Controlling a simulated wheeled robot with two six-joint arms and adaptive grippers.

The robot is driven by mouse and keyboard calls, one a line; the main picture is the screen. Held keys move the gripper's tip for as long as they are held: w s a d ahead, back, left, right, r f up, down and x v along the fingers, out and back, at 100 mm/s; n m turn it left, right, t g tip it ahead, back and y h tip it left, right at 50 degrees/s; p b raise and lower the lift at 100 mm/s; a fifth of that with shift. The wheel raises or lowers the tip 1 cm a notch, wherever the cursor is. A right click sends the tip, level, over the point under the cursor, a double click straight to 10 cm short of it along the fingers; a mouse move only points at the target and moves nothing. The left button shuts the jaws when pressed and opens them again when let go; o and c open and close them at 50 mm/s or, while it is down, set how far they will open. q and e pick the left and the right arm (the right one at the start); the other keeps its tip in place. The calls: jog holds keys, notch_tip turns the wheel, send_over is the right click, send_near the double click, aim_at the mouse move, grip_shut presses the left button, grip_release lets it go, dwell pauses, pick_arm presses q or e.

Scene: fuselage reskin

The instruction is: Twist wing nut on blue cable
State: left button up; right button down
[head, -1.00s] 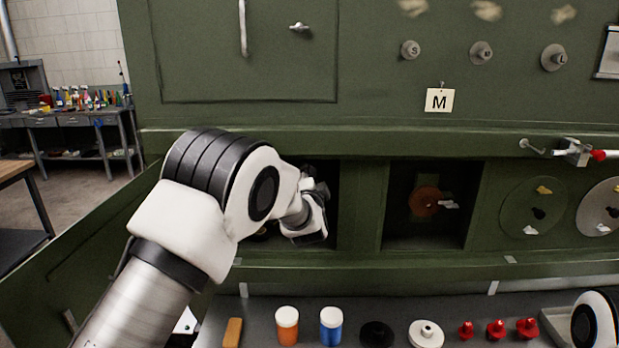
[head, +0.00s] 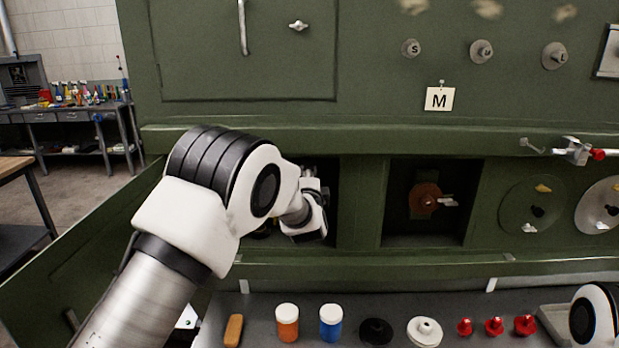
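My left arm comes in from the left, and its wrist (head: 305,215) reaches into the left opening (head: 328,190) of the green panel. The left gripper's fingertips are hidden inside that opening behind the wrist and forearm. I cannot make out the blue cable or its wing nut; the arm covers most of that opening. A small part of my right arm (head: 590,320) shows at the lower right edge, and its gripper is out of the picture.
A second opening with a brown disc (head: 424,199) lies to the right. On the shelf stand an orange jar (head: 287,325), a blue jar (head: 331,325), a black disc (head: 376,331), a white disc (head: 425,331) and red pieces (head: 495,326). An open green door (head: 80,265) hangs at the left.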

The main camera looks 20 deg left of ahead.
pick_arm(q)
jog(key=shift+r, duration=0.35)
jog(key=o, duration=1)
jog(key=shift+o, duration=0.7)
jog(key=shift+a+f, duration=0.1)
jog(key=shift+a, duration=0.05)
jog(key=v, duration=0.7)
jog(key=shift+s, duration=0.2)
jog(key=shift+w+f, duration=0.1)
jog(key=shift+f, duration=0.05)
jog(key=shift+f, duration=0.15)
